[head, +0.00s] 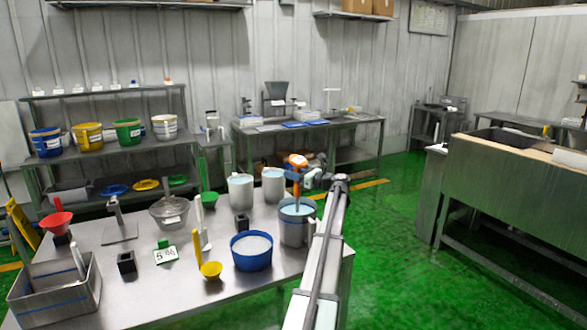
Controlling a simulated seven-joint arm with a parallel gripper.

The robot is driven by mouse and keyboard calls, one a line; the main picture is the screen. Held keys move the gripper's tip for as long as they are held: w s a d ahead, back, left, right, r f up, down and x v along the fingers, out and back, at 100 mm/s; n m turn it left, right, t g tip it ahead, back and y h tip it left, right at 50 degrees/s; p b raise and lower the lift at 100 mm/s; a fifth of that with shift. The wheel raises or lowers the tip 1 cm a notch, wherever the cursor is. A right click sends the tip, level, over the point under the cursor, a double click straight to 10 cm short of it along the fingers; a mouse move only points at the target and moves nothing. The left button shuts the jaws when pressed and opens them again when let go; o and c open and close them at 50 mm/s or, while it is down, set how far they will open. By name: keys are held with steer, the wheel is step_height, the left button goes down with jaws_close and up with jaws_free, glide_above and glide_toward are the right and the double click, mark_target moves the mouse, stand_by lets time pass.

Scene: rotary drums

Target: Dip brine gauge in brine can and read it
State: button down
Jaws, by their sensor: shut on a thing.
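My gripper (295,177) is at the right end of the metal table, over a grey metal can (294,232) with pale blue liquid in it. My gripper is shut on a thin upright thing, seemingly the brine gauge (296,197), whose stem points down into the can's mouth. The stem's lower end and any reading are too small or hidden to tell. Two more grey cans with pale contents, one on the left (240,192) and one on the right (272,188), stand just behind. No label shows which can holds brine.
A blue tub (252,262) of white stuff, a yellow scoop (210,271), a small dark block (242,222) and a number card (166,255) stand left of the can on the table (190,300). A metal bin (58,300) is far left. Green floor lies clear on the right.

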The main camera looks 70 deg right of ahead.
step_height(320, 180, down, 9)
stand_by(0.8)
stand_by(0.8)
steer(key=shift+r, duration=8)
